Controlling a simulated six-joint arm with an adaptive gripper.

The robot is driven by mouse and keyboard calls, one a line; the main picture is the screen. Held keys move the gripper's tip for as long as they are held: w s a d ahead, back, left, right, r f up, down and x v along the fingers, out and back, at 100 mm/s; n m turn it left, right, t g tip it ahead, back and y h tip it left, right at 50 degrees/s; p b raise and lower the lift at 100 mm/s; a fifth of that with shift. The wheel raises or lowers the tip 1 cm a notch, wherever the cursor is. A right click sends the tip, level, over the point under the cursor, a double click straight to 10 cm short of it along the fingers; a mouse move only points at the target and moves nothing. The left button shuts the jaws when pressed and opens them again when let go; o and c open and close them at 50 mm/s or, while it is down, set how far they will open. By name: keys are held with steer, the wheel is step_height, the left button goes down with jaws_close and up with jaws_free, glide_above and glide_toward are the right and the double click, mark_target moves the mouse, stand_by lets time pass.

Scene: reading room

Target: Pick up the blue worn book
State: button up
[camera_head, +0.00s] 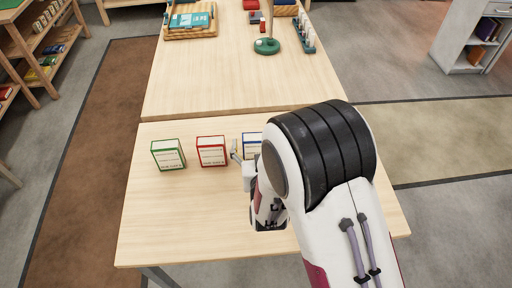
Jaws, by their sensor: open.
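A blue-edged book (252,143) stands upright on the near table, at the right end of a row of three. Its right part is hidden behind my arm, and I cannot tell how worn it is. A red-edged book (211,151) and a green-edged book (168,155) stand to its left. My gripper (236,152) is open, with its visible finger in front of the gap between the red and blue books. Much of the gripper is hidden by my arm, and I cannot tell whether it touches the blue book.
The near table (180,225) is bare in front of the books. On the far table (215,85) are a wooden tray (177,37) with a teal book (188,20), a green round base (267,46) and a rack of bottles (305,36). Shelves (40,45) stand at the left.

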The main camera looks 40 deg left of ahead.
steer(key=shift+w+a+f, duration=0.1)
steer(key=shift+w+a, duration=0.2)
steer(key=shift+a, duration=0.05)
stand_by(0.3)
steer(key=c, duration=1.3)
